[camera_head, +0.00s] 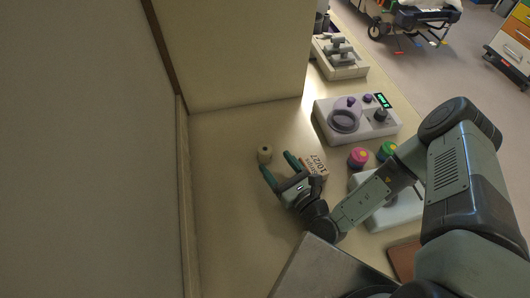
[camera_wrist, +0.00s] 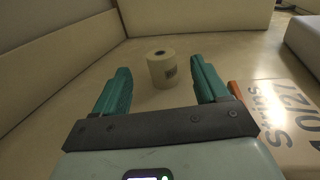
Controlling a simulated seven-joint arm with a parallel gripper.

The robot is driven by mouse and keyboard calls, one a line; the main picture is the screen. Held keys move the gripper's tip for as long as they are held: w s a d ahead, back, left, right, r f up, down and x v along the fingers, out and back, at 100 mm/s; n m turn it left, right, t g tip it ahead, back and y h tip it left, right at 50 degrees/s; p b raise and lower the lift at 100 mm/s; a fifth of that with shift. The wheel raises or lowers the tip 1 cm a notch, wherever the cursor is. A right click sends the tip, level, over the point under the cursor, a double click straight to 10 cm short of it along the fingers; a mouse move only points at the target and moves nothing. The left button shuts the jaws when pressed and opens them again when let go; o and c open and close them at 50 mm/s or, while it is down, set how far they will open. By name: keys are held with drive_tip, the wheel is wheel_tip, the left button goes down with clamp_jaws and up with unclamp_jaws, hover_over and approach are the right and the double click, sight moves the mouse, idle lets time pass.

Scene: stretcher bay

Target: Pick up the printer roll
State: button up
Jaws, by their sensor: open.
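The printer roll (camera_head: 265,154) is a small cream cylinder standing upright on the pale counter, with a dark hole in its top. My gripper (camera_head: 278,162) has two teal fingers, open and empty, pointing toward the roll. In the wrist view the gripper (camera_wrist: 158,80) shows a wide gap between its fingers. The roll appears to stand just beyond the fingertips, with no visible contact.
A box printed "Strips 10/27" (camera_head: 313,165) stands close to the right finger; it also shows in the wrist view (camera_wrist: 284,122). Pink (camera_head: 358,157) and green (camera_head: 387,150) round items and a white device (camera_head: 335,131) stand farther right. Counter left of the roll is clear, up to the wall.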

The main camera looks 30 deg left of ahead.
sight(266, 150)
drive_tip(key=x, duration=0.6)
drive_tip(key=shift+w+a, duration=0.1)
drive_tip(key=shift+a, duration=0.1)
drive_tip(key=c, duration=1.1)
drive_tip(key=shift+o, duration=0.2)
drive_tip(key=shift+r, duration=0.1)
